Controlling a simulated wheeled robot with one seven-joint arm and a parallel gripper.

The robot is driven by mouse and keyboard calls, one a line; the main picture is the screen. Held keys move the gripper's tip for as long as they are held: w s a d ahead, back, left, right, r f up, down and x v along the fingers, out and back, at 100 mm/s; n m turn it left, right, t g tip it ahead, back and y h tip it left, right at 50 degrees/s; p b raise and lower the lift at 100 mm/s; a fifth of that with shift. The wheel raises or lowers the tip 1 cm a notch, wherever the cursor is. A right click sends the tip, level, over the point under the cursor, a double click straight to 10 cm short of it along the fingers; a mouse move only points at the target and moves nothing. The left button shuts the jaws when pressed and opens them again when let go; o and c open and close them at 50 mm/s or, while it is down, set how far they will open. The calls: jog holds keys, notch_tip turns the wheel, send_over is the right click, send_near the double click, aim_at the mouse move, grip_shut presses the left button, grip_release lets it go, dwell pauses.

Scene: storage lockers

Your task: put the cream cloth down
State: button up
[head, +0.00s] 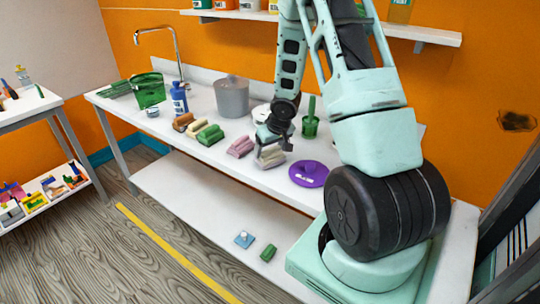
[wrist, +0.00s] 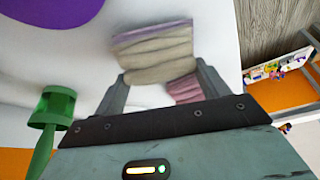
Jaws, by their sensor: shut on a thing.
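The cream cloth (head: 270,158) is a folded, layered bundle at the front part of the white counter, just left of the purple disc. My gripper (head: 270,143) points down from above and is shut on it. In the wrist view the cream cloth (wrist: 158,58) lies between the two fingers, with a thin purplish edge on its far side. I cannot tell whether its underside touches the counter (head: 205,148).
A pink cloth (head: 240,147) lies close on the left; green (head: 210,135) and brown (head: 183,121) cloths lie farther left. The purple disc (head: 309,173) is close on the right. A green handled tool (head: 310,122) stands behind. The counter's front strip is clear.

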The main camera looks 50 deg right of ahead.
jog(key=shift+f, duration=0.5)
jog(key=o, duration=1)
jog(key=shift+o, duration=0.2)
jog(key=shift+r, duration=0.1)
jog(key=p+v, duration=0.6)
jog(key=v, duration=0.6)
jog(key=w+a+r+n, duration=0.1)
jog(key=a+r+n, duration=0.15)
jog(key=a, duration=0.55)
jog(key=w+a+r+n, duration=0.1)
jog(key=w+a+r, duration=0.15)
jog(key=a, duration=0.55)
jog(key=s+a+r+n+g+y, duration=0.1)
jog(key=s+a+r+n, duration=0.1)
jog(key=s+a, duration=0.6)
jog(key=s+a+r+n+g, duration=0.1)
jog(key=s+a+r+n, duration=0.2)
jog(key=a, duration=0.9)
jog(key=s+a+n+g, duration=0.1)
jog(key=s+a, duration=0.2)
jog(key=s, duration=0.2)
jog(key=s+a+r+n+g+y, duration=0.1)
jog(key=s+a+n, duration=0.1)
jog(key=s, duration=0.4)
jog(key=shift+a+r, duration=0.2)
jog(key=shift+a, duration=0.65)
